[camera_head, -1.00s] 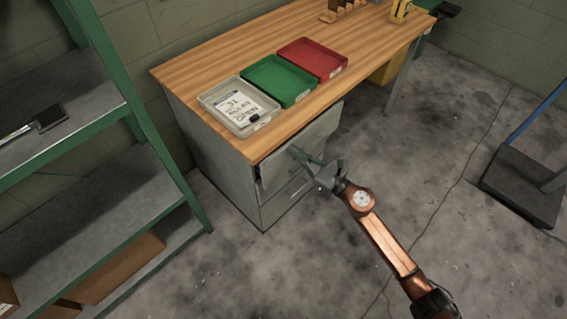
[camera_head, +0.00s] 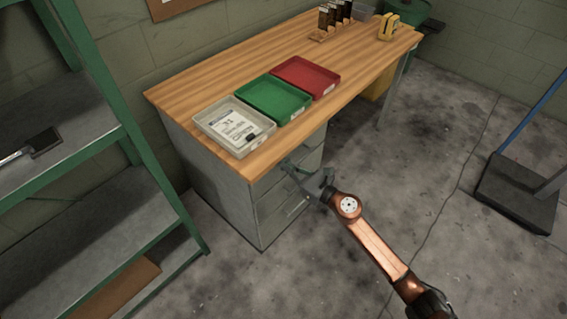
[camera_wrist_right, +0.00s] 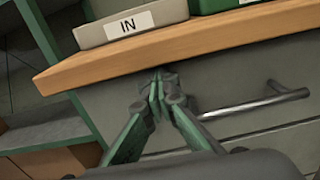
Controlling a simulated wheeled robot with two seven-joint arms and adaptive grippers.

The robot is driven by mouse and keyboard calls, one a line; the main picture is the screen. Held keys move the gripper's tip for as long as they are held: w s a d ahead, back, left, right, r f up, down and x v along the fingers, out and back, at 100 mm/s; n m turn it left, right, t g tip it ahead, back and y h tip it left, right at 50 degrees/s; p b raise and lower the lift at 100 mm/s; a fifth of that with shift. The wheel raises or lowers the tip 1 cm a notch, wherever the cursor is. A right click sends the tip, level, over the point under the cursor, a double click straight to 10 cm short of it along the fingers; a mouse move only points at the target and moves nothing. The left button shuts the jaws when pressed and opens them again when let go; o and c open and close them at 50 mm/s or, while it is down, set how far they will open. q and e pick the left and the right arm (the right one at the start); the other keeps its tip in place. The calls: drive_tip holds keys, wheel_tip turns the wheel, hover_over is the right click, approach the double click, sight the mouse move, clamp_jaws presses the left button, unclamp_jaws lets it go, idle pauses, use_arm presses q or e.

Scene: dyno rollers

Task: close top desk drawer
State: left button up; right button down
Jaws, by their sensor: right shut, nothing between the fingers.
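The top desk drawer (camera_head: 309,160) is the upper grey front under the wooden desktop, and it looks flush, or nearly so, with the drawer below. In the right wrist view its front (camera_wrist_right: 230,88) fills the space beneath the desk edge, with its metal bar handle (camera_wrist_right: 262,103) right of my fingers. My right gripper (camera_head: 288,166) is shut and empty. Its fingertips (camera_wrist_right: 158,84) are at the drawer front, left of the handle and just below the desktop; whether they touch it is hard to tell. My left gripper is not in view.
The wooden desktop (camera_head: 195,85) holds grey (camera_head: 205,118), green (camera_head: 254,98) and red (camera_head: 325,79) trays. A green-framed shelf (camera_head: 85,125) stands at the left. A platform trolley (camera_head: 512,195) stands at the right. The floor in front is clear.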

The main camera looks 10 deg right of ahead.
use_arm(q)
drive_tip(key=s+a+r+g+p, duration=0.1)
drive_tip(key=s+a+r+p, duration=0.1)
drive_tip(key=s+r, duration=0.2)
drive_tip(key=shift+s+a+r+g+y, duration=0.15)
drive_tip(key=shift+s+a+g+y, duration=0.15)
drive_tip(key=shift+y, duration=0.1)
use_arm(e)
drive_tip(key=v, duration=1.4)
drive_tip(key=shift+d, duration=0.1)
